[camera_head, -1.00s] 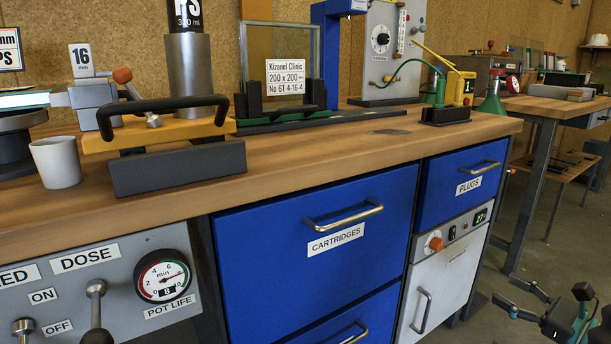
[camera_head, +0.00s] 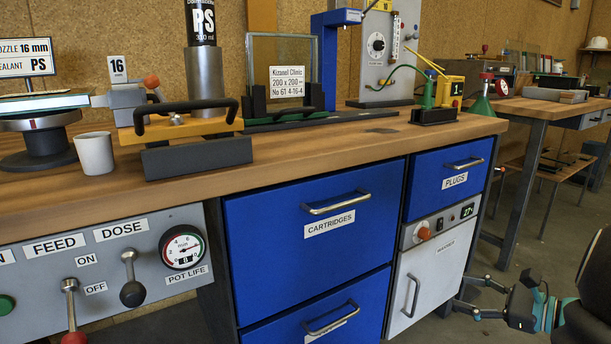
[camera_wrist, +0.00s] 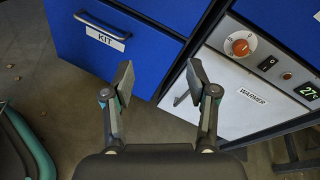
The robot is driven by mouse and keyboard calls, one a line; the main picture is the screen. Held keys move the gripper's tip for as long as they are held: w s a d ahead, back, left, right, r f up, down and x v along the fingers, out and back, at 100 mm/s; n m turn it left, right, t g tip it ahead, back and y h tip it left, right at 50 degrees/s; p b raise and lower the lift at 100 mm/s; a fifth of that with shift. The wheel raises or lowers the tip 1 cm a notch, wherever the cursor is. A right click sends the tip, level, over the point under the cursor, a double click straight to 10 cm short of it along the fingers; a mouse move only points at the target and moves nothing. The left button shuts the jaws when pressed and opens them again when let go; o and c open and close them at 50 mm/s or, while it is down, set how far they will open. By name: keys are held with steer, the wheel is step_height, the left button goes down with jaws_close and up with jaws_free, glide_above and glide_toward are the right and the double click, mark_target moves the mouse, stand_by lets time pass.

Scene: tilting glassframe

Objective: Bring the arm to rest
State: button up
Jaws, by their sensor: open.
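My gripper (camera_head: 480,296) is low at the bottom right of the head view, in front of the bench and beside the white warmer door. In the wrist view my gripper (camera_wrist: 158,85) shows two fingers spread apart with nothing between them. Past the fingers are the blue KIT drawer (camera_wrist: 120,45) and the white WARMER door (camera_wrist: 232,92). The fingers look apart from both fronts, though the exact gap is hard to tell.
The wooden bench (camera_head: 330,150) carries a glass unit (camera_head: 284,95) in a stand, a white cup (camera_head: 95,153) and a yellow clamp fixture (camera_head: 185,128). The CARTRIDGES drawer (camera_head: 270,245) and PLUGS drawer (camera_head: 425,195) are shut. Open floor (camera_head: 530,225) lies to the right.

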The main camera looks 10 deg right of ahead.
steer(key=s+a+r+n+g+h+p, duration=0.15)
steer(key=a+n+g, duration=0.3)
steer(key=a, duration=0.55)
steer(key=s+a+r+n+g+p, duration=0.15)
steer(key=a+n+g, duration=0.35)
steer(key=a, duration=0.5)
steer(key=s+a+r+n+t+h+p, duration=0.1)
steer(key=s+a+r+n+h+p, duration=0.1)
steer(key=n, duration=0.5)
steer(key=s+a+r+n+t+h+p, duration=0.1)
steer(key=s+a+r+n+h+p, duration=0.1)
steer(key=s+n, duration=0.5)
steer(key=shift+s+a+r+n+h+p, duration=0.4)
steer(key=shift+a+r+h, duration=0.55)
steer(key=shift+h, duration=0.9)
steer(key=shift+a+f+t, duration=0.15)
steer(key=shift+t, duration=0.1)
